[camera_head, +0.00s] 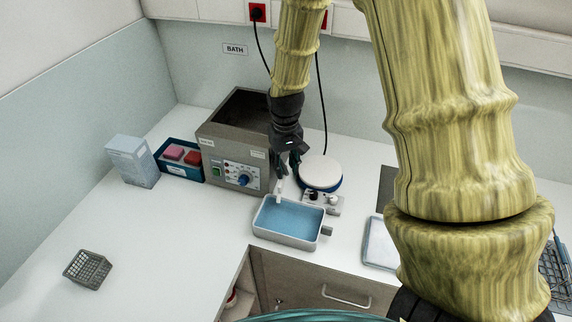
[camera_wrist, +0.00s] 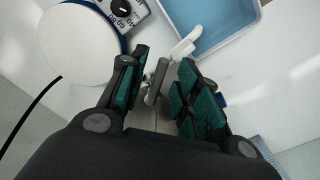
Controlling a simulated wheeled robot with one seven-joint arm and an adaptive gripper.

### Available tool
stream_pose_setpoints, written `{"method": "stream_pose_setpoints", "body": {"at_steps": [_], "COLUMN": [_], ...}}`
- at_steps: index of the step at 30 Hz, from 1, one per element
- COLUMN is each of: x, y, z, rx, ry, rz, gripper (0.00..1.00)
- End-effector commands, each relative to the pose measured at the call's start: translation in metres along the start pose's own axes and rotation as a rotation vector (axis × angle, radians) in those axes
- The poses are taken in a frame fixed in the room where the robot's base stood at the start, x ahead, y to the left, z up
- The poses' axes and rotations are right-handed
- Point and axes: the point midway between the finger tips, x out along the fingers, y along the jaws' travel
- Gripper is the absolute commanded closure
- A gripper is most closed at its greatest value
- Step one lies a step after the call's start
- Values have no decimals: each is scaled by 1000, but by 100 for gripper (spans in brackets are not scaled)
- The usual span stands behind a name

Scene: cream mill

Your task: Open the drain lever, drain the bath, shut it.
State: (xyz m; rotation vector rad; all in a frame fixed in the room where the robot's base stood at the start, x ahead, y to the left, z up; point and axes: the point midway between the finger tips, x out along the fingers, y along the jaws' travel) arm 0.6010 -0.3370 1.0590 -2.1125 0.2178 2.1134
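The bath is a grey metal box (camera_head: 232,145) with an open top, standing on the white counter below the BATH sign. A small grey lever (camera_wrist: 154,82) and a white spout (camera_wrist: 183,46) show in the wrist view; the spout points toward a grey tray (camera_head: 284,239) of blue liquid. My gripper (camera_head: 287,168) points down at the bath's right front corner. In the wrist view my gripper (camera_wrist: 165,60) has its fingers apart, with the lever between them, closer to the left finger. I cannot tell whether a finger touches it. The lever's base is hidden.
A round white-topped device (camera_head: 320,172) with knobs stands close right of my gripper. A blue bin (camera_head: 181,172) with pink and red items and a pale box (camera_head: 131,161) are left of the bath. A grey basket (camera_head: 87,269) stands front left. The left counter is mostly clear.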

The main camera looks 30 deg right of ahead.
Motion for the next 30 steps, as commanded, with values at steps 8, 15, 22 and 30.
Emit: {"method": "stream_pose_setpoints", "body": {"at_steps": [8, 15, 22, 30], "x": [-29, -67, -100, -118], "y": [0, 1, 1, 1], "z": [-1, -1, 0, 0], "rx": [0, 1, 1, 1], "ry": [3, 3, 2, 1], "rz": [0, 0, 0, 0], "gripper": [68, 68, 68, 68]}}
